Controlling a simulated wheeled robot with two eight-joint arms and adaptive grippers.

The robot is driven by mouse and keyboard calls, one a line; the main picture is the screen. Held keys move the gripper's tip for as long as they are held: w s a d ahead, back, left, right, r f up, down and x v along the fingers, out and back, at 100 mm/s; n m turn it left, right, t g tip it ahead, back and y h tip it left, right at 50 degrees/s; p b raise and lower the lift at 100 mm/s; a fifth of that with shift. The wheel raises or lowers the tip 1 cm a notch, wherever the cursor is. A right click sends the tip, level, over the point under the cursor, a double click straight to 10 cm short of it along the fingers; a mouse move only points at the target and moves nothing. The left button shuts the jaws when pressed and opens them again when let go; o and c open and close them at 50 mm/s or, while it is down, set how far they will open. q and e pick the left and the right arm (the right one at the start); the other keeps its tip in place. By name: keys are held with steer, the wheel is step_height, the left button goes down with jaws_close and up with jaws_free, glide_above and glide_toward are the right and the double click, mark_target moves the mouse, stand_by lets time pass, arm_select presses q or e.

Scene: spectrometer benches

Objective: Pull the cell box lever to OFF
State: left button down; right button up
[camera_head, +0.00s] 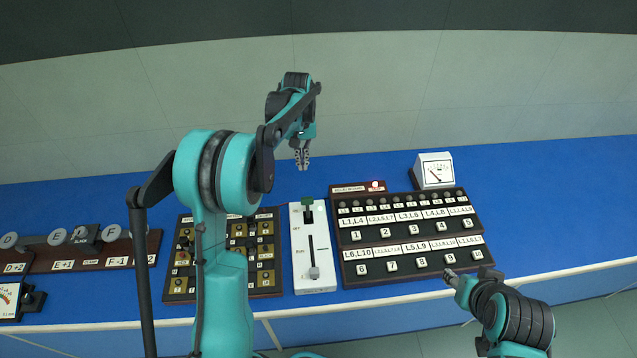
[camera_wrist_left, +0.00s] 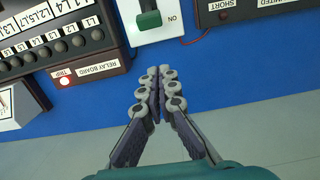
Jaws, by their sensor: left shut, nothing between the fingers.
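The white box (camera_head: 301,262) stands on the blue bench, with a green lever (camera_head: 307,202) at its far end. In the left wrist view, the green lever (camera_wrist_left: 149,20) sits in a dark slot beside the printed word ON. A second dark slot nearer the front holds a pale slider knob (camera_head: 314,272). My left gripper (camera_head: 302,167) is beyond the box's far edge, shut and empty. In the left wrist view, its fingertips (camera_wrist_left: 159,72) are together, apart from the lever. My right gripper (camera_head: 449,279) is at the front edge of the button panel; its finger opening is too small to judge.
A dark button panel (camera_head: 337,217) stands right of the box, with a relay board (camera_head: 345,189) and meter (camera_head: 435,167) behind it. A dark switch panel (camera_head: 268,213) is close on the left. The blue bench (camera_head: 540,200) is clear at far right.

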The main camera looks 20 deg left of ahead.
mark_target(308, 208)
arm_select(q)
steer(key=shift+w+f, duration=0.6)
steer(key=shift+w, duration=0.1)
steer(key=s+f, duration=0.1)
steer(key=f, duration=0.1)
steer(key=s+d+f+b, duration=0.1)
steer(key=s+f, duration=0.1)
steer(key=f, duration=0.1)
steer(key=s+d+f, duration=0.1)
steer(key=f, duration=0.2)
steer(key=shift+s+f+b, duration=0.1)
steer(key=shift+s+b, duration=0.05)
steer(key=shift+b, duration=0.25)
